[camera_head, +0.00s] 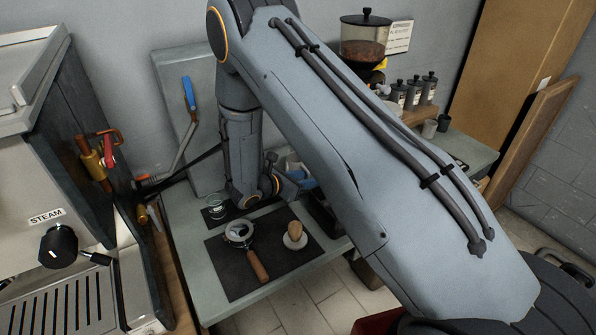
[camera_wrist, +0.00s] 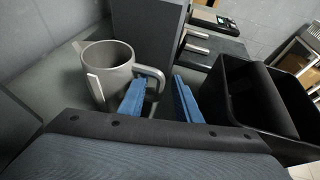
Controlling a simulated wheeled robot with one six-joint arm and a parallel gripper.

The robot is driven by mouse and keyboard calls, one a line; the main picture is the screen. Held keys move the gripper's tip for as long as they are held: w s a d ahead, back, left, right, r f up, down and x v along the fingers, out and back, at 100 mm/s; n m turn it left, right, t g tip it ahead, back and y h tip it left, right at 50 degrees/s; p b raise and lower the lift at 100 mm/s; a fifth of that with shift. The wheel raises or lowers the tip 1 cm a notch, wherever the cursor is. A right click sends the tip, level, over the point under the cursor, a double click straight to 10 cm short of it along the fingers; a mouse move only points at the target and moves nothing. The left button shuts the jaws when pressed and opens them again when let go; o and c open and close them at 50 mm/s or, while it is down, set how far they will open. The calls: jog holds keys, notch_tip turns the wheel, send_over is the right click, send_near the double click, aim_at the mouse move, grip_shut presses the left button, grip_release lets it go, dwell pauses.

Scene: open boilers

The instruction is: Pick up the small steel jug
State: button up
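The small steel jug (camera_wrist: 108,72) stands upright on the counter in the left part of the wrist view, its handle (camera_wrist: 150,72) turned toward my gripper. My gripper (camera_wrist: 160,98) is open, with its two blue fingers apart. The left finger overlaps the jug's handle in the picture, and part of the handle shows in the gap between the fingers. I cannot tell whether a finger touches it. In the head view my arm covers most of this area, and I cannot make out the jug clearly there.
A black open bin (camera_wrist: 262,100) stands close to the right of my fingers. A dark grey block (camera_wrist: 160,32) stands behind the jug. In the head view, a portafilter (camera_head: 257,266) and a tamper (camera_head: 295,235) lie on a dark mat (camera_head: 226,277). The espresso machine (camera_head: 62,185) is at left.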

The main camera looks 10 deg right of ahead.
grip_shut()
jog(key=shift+r, duration=0.1)
